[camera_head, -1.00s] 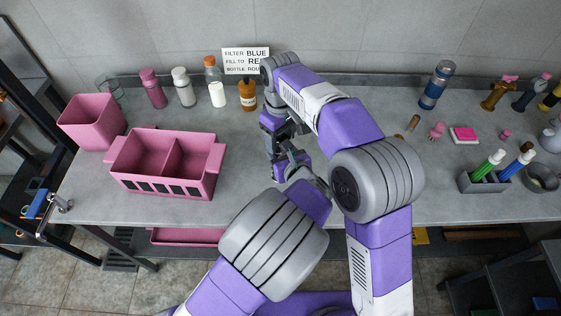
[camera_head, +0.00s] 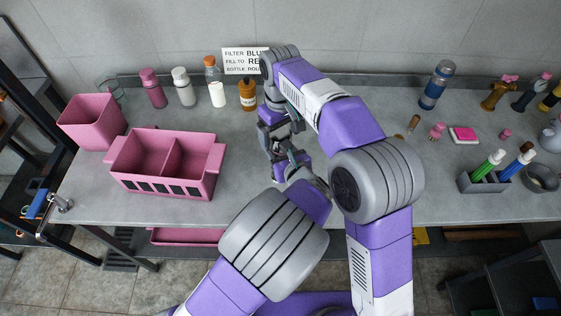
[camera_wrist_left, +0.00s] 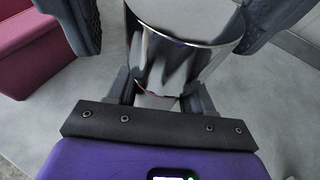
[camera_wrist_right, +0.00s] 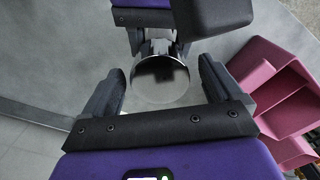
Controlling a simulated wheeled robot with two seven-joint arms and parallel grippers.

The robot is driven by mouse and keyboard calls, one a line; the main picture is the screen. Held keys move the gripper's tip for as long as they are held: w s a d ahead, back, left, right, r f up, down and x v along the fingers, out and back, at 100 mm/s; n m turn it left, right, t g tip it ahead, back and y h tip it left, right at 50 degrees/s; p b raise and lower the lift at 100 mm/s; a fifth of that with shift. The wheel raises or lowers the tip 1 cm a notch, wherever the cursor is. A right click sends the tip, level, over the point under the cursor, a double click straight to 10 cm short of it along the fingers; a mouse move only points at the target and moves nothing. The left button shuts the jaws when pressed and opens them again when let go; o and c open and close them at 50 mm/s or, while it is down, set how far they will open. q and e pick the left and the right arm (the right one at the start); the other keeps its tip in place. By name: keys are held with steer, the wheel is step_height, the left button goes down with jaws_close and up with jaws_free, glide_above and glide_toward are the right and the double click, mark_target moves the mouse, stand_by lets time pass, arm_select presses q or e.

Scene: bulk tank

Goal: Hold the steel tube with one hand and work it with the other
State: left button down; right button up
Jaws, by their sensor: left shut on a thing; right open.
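The steel tube (camera_wrist_left: 185,55) is a shiny, mirror-like cylinder. In the left wrist view it stands between my left gripper's fingers (camera_wrist_left: 160,95), which are shut on it. In the right wrist view its round end (camera_wrist_right: 160,82) shows between the spread fingers of my right gripper (camera_wrist_right: 161,92), which is open, with a gap on each side. Dark right-gripper fingers flank the tube in the left wrist view. In the head view my right gripper (camera_head: 276,140) faces my left gripper (camera_head: 287,160) above the bench, and the tube is mostly hidden there.
The grey bench (camera_head: 240,200) holds a pink divided bin (camera_head: 165,190) and a pink box (camera_head: 92,122) at left. Bottles (camera_head: 186,92) line the back. A blue bottle (camera_head: 436,86) and a pen holder (camera_head: 484,184) stand at right. The front-middle bench is clear.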

step_height(320, 180, up, 6)
arm_select(q)
steer(key=shift+c, duration=1.8)
jaws_free()
steer(key=shift+s, duration=0.1)
arm_select(e)
steer(key=shift+r+p, duration=0.55)
steer(key=shift+r, duration=0.05)
arm_select(q)
steer(key=v, duration=0.7)
steer(key=shift+s, duration=0.15)
steer(key=shift+d, duration=0.15)
